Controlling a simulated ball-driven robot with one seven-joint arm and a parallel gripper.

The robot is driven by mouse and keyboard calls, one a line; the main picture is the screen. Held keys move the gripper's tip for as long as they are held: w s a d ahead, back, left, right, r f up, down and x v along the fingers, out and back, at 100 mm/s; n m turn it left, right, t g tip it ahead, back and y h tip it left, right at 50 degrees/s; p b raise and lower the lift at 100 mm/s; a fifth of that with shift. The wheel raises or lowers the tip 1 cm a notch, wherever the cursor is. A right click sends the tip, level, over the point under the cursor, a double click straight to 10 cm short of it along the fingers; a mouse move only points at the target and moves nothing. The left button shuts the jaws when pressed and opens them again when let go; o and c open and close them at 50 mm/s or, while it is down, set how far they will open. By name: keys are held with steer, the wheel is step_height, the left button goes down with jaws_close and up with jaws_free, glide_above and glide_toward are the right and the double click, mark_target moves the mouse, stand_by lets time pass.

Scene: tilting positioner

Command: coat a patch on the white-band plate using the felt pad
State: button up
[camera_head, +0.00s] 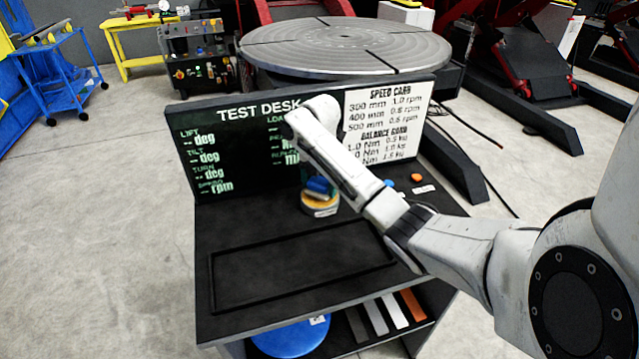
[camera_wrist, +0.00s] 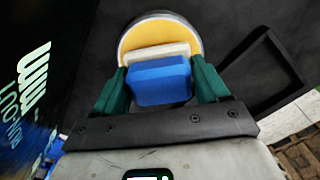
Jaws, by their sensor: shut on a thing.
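My gripper (camera_wrist: 160,80) is shut on a blue block with a pale layer along its far side, which looks like the felt pad (camera_wrist: 160,82). The two green fingers press on its left and right sides. The pad is over a round dish with a yellow-orange inside (camera_wrist: 157,33); I cannot tell whether it touches the contents. In the head view the blue pad (camera_head: 318,186) shows at the round yellow-and-white dish (camera_head: 321,206) on the desk, and my arm hides most of the gripper. I cannot make out a plate with a white band.
The test desk (camera_head: 215,325) has an empty raised black frame (camera_head: 212,285) at its front. Its upright display panel (camera_head: 185,180) stands close behind the dish. A small orange item (camera_head: 416,178) lies at right. Below are a blue disc (camera_head: 290,340) and several coloured strips. A large turntable (camera_head: 345,45) stands behind.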

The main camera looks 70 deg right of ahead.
mark_target(320, 180)
steer(key=shift+f, duration=0.6)
stand_by(2.4)
steer(key=shift+r, duration=0.1)
step_height(320, 180, up, 7)
steer(key=p, duration=0.6)
steer(key=shift+p, duration=0.35)
steer(key=shift+s, duration=0.1)
stand_by(0.6)
